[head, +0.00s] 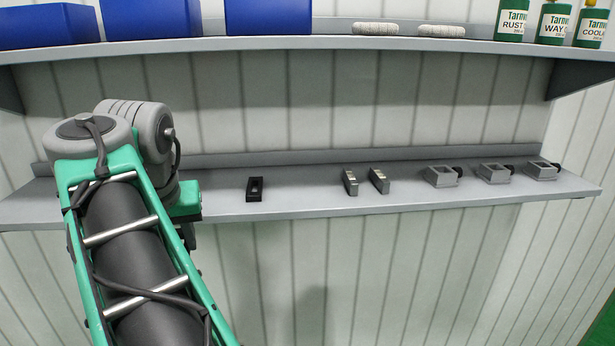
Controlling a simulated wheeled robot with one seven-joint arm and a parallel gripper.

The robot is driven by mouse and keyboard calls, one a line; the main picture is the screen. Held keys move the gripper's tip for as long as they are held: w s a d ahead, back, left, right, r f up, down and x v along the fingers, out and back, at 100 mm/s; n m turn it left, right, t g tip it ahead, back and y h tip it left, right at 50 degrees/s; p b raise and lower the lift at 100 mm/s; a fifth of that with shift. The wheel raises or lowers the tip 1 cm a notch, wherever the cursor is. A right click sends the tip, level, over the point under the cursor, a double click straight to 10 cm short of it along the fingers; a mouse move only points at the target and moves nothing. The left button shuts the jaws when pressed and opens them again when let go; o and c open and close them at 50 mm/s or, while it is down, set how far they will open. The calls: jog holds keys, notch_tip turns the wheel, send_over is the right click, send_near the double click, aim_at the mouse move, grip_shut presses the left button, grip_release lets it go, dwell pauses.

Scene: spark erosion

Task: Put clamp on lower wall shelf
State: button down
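The lower wall shelf (310,200) is a long grey ledge with a low back lip, fixed to a panelled wall. A black slotted block (255,188), which looks like a clamp, lies on the shelf left of its middle, apart from the other things there. My arm reaches up at the left and bends down in front of the shelf's left part. My gripper's fingers are hidden behind my arm, so I cannot see whether they hold anything.
Two metal blocks (350,182) (379,181) and three grey vise-like pieces (441,177) (495,173) (541,170) stand on the lower shelf. The upper shelf (300,44) holds blue bins (267,17), pale rolls (376,29) and green bottles (553,22). Free shelf room lies either side of the black block.

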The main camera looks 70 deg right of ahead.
jog(key=shift+m+h, duration=0.3)
jog(key=shift+m, duration=0.5)
jog(key=r, duration=0.1)
jog(key=s+r, duration=0.2)
jog(key=shift+a+r+p, duration=0.25)
jog(key=shift+a+p, duration=0.1)
jog(key=shift+p, duration=0.05)
jog(key=b, duration=0.1)
send_near(203, 194)
jog(key=shift+g, duration=0.3)
jog(key=f, duration=0.2)
jog(key=a+f, duration=0.1)
jog(key=f, duration=0.1)
jog(key=shift+s+a+f, duration=0.1)
jog(key=shift+a+f, duration=0.1)
jog(key=shift+f, duration=0.15)
jog(key=d, duration=0.1)
jog(key=w+d, duration=0.1)
jog(key=d+p, duration=0.1)
jog(key=shift+w+d, duration=0.4)
jog(key=shift+w+d+f+b, duration=0.15)
jog(key=shift+d+f+b, duration=0.1)
jog(key=shift+f+b, duration=0.3)
jog(key=shift+a+r, duration=0.3)
jog(key=shift+d+f, duration=0.1)
jog(key=shift+f, duration=0.25)
jog(key=c, duration=1.1)
grip_release()
jog(key=shift+r, duration=0.1)
jog(key=shift+o, duration=0.2)
